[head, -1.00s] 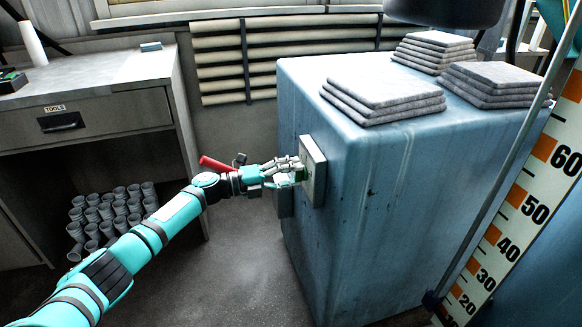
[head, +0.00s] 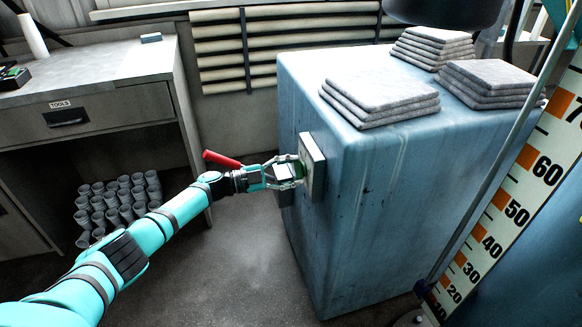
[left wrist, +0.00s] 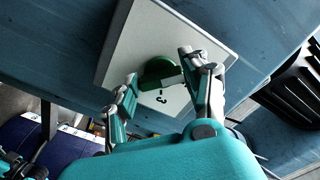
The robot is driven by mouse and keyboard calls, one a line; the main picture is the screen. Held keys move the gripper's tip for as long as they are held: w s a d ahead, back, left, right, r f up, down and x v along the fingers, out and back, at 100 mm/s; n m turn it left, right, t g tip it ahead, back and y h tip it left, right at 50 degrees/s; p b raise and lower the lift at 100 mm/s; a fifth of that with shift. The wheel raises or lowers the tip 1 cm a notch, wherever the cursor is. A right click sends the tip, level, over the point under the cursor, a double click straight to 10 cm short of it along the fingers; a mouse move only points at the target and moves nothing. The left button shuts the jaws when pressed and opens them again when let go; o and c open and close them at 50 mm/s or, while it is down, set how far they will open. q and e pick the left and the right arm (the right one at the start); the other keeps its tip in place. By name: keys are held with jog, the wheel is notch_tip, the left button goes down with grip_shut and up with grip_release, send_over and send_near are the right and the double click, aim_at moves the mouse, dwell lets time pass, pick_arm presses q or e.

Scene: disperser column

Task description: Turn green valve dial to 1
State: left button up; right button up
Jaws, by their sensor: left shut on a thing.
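The green valve dial (left wrist: 158,75) sits on a pale square plate (left wrist: 160,35) and shows between my fingers in the left wrist view. In the head view the plate (head: 313,165) is on the left side of a blue cabinet (head: 370,200), and only a little of the dial's green shows. My left gripper (head: 299,170) is shut on the dial, one finger on each side; it also shows in the left wrist view (left wrist: 158,84). The dial's exact setting cannot be read. My right gripper is not in view.
Stacked grey slabs (head: 380,97) lie on the cabinet. A desk with a drawer (head: 75,115) and several grey cups (head: 118,205) stand left. A red handle (head: 222,160) shows close to my wrist. A numbered scale (head: 510,195) is at right. The floor between is clear.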

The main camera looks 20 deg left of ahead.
pick_arm(q)
jog(key=shift+f+n+p, duration=0.1)
jog(key=shift+n+p, duration=0.35)
jog(key=shift+n, duration=1.05)
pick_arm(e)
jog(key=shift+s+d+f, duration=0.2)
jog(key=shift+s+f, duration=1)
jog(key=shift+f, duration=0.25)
pick_arm(q)
jog(key=o, duration=1.2)
jog(key=shift+c, duration=0.2)
jog(key=shift+a, duration=0.1)
jog(key=v, duration=1.2)
jog(key=shift+f, duration=0.1)
